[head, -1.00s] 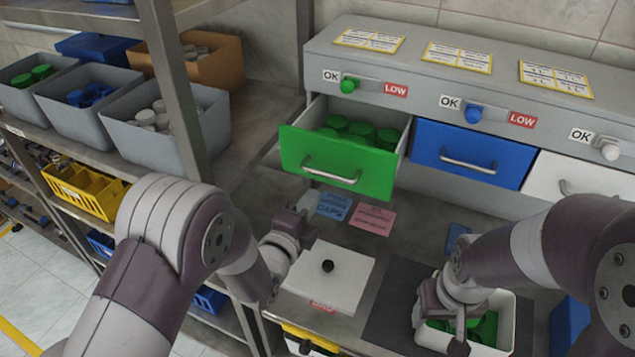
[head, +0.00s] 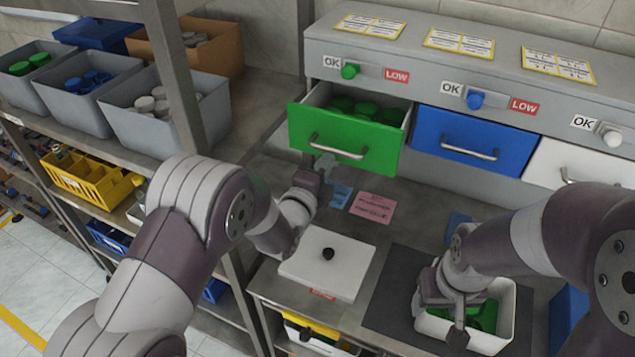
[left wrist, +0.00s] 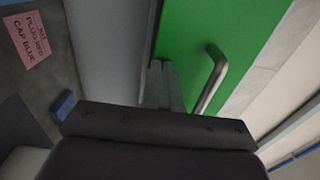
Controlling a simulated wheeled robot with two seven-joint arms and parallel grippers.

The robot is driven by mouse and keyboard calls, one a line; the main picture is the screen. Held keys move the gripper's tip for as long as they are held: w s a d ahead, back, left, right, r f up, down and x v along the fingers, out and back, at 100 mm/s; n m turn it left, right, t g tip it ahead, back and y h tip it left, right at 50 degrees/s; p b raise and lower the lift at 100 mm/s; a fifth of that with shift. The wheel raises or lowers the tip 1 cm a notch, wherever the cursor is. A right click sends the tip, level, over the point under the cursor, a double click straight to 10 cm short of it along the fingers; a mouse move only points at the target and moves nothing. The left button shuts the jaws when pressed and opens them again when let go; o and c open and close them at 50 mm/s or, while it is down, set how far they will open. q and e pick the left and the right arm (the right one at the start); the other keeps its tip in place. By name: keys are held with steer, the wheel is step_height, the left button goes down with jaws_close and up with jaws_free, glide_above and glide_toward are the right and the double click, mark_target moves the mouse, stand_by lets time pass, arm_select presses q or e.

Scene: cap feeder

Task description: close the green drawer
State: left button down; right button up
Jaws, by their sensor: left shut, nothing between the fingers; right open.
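The green drawer (head: 345,138) sticks out of the grey cabinet, partly open, with green caps (head: 365,107) visible inside. Its silver handle (head: 338,148) is on the front, and it also shows in the left wrist view (left wrist: 211,78). My left gripper (head: 325,165) is shut and empty, at the lower part of the drawer front. In the left wrist view its fingertips (left wrist: 160,68) are at the green front, beside the handle and not around it; exact contact is hard to tell. My right gripper (head: 441,316) is open, over a white bin of green caps.
The blue drawer (head: 470,145) and white drawer (head: 575,170) beside it look shut. The white bin (head: 505,320) sits on a dark mat. A shelf rack with grey bins (head: 165,115) stands at left.

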arm_select(q)
steer(key=b+x, duration=0.3)
steer(key=x, duration=0.2)
steer(key=b+x, duration=0.3)
steer(key=x, duration=0.2)
steer(key=shift+w+d+f, duration=0.1)
steer(key=shift+w+f, duration=0.15)
steer(key=shift+w, duration=0.05)
steer(key=shift+w+d+b, duration=0.1)
steer(key=shift+w+b, duration=0.15)
steer(key=shift+b, duration=0.05)
steer(key=shift+r, duration=0.5)
